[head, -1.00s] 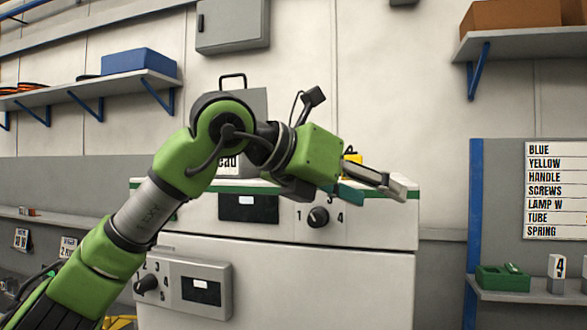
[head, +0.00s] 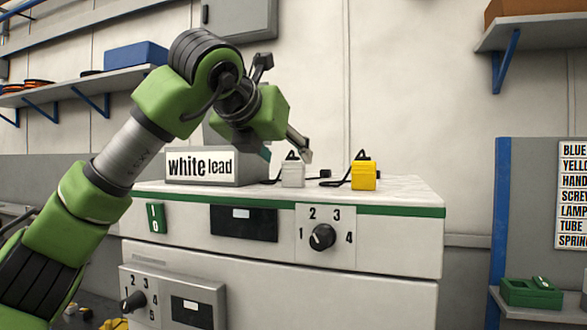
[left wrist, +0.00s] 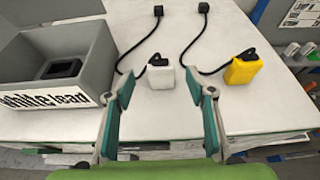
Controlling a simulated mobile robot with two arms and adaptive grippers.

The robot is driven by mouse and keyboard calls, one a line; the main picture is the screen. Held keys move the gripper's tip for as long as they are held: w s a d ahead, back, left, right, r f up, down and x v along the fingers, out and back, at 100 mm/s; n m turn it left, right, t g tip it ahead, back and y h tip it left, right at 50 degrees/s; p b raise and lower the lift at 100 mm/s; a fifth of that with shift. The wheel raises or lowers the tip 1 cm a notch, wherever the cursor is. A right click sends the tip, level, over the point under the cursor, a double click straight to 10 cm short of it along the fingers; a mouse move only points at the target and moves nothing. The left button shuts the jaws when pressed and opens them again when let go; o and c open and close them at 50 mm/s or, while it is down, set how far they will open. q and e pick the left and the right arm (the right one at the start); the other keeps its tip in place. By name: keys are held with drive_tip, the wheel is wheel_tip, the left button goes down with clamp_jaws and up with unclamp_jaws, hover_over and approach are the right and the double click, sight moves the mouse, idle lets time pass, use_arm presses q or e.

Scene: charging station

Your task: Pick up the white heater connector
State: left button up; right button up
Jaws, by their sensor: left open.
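The white heater connector (head: 293,174) is a small white block with a black top and a black cable, standing on the white cabinet top. In the left wrist view the white connector (left wrist: 160,76) lies between and beyond the two fingers. My left gripper (head: 301,150) is open and empty, just above and behind or beside the white connector in the head view; it also shows in the left wrist view (left wrist: 163,120). The fingers look apart from the connector. My right gripper is not in view.
A yellow connector (head: 363,174) with a black cable stands right of the white one. A grey box labelled "white lead" (head: 220,167) is on the left of the cabinet top (head: 405,190). The cabinet top's right end is clear.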

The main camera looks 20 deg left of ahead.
sight(293, 162)
use_arm(q)
drive_tip(key=shift+w+f+p, duration=0.1)
drive_tip(key=shift+w+p, duration=0.95)
drive_tip(key=shift+w, duration=0.15)
drive_tip(key=p+x, duration=0.1)
drive_tip(key=x, duration=0.1)
drive_tip(key=shift+w+f, duration=0.2)
drive_tip(key=shift+w, duration=0.15)
drive_tip(key=shift+w+f, duration=0.2)
drive_tip(key=shift+w, duration=0.05)
drive_tip(key=shift+s+d+r, duration=0.1)
drive_tip(key=shift+s, duration=0.1)
drive_tip(key=c, duration=1.1)
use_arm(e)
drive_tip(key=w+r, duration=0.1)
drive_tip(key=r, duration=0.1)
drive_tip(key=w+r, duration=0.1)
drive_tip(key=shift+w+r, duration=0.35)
